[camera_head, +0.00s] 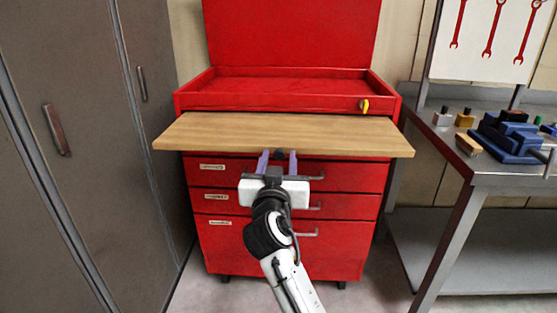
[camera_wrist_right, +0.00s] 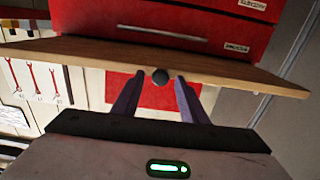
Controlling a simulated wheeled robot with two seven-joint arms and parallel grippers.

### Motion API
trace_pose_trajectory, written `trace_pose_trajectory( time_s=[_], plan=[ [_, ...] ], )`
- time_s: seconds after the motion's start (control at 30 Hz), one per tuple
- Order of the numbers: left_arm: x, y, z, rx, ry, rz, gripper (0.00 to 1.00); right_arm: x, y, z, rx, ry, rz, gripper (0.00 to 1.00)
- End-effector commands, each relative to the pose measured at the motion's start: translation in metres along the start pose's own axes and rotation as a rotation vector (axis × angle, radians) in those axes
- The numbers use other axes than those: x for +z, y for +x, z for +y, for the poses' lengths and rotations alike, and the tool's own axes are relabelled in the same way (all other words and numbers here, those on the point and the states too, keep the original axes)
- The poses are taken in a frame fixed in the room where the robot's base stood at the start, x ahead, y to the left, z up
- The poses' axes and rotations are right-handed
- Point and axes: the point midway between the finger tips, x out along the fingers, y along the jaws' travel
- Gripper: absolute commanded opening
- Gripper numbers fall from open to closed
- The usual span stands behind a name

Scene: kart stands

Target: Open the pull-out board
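The pull-out board (camera_head: 285,130) is a wide wooden slab sticking out toward me from the red tool cabinet (camera_head: 230,240), just under its top tray. It also shows in the wrist view (camera_wrist_right: 215,68), which is turned upside down. A small dark knob (camera_wrist_right: 160,76) sits at the middle of the board's front edge; the head view shows it too (camera_head: 279,154). My right gripper (camera_head: 278,161) is at that edge, its two purple fingers apart, one on each side of the knob. In the wrist view gaps show between knob and fingers (camera_wrist_right: 157,98). My left gripper is not in view.
Labelled red drawers with bar handles (camera_head: 306,233) lie below the board. A grey locker (camera_head: 80,150) stands close on the left. A metal workbench (camera_head: 505,175) with a blue vise (camera_head: 512,135) stands on the right. The board's top is bare.

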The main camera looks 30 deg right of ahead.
Motion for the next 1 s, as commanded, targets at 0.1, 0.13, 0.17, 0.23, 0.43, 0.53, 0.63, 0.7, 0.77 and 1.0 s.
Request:
trace_pose_trajectory(
  time_s=[0.1, 0.13, 0.17, 0.23, 0.43, 0.53, 0.63, 0.7, 0.77, 1.0],
  plan=[
    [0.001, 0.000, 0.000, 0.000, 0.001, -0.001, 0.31, 0.000, 0.000, 0.000, 0.000, 0.000, 0.000, 0.39],
    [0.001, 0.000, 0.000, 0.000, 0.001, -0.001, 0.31, 0.000, 0.000, 0.000, 0.000, 0.000, 0.000, 0.39],
    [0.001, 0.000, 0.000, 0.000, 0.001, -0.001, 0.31, 0.000, 0.000, 0.000, -0.001, 0.000, 0.000, 0.39],
    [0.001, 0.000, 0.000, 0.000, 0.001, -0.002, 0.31, -0.003, 0.000, 0.000, -0.001, 0.001, 0.001, 0.39],
    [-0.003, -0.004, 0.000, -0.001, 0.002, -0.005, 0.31, -0.032, 0.000, 0.000, -0.001, 0.006, 0.004, 0.39],
    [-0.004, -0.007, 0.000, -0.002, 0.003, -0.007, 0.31, -0.053, 0.000, 0.000, -0.001, 0.006, 0.004, 0.39],
    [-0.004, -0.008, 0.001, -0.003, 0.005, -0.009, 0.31, -0.071, 0.000, 0.000, 0.000, 0.006, 0.003, 0.39],
    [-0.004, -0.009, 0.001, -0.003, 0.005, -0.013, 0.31, -0.082, 0.000, -0.001, -0.001, 0.005, 0.002, 0.39],
    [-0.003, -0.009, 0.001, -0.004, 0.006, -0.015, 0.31, -0.089, 0.000, 0.000, 0.000, 0.003, 0.001, 0.39],
    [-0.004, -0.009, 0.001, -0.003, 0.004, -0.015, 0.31, -0.101, 0.000, 0.000, 0.000, 0.001, 0.000, 0.39]
  ],
)
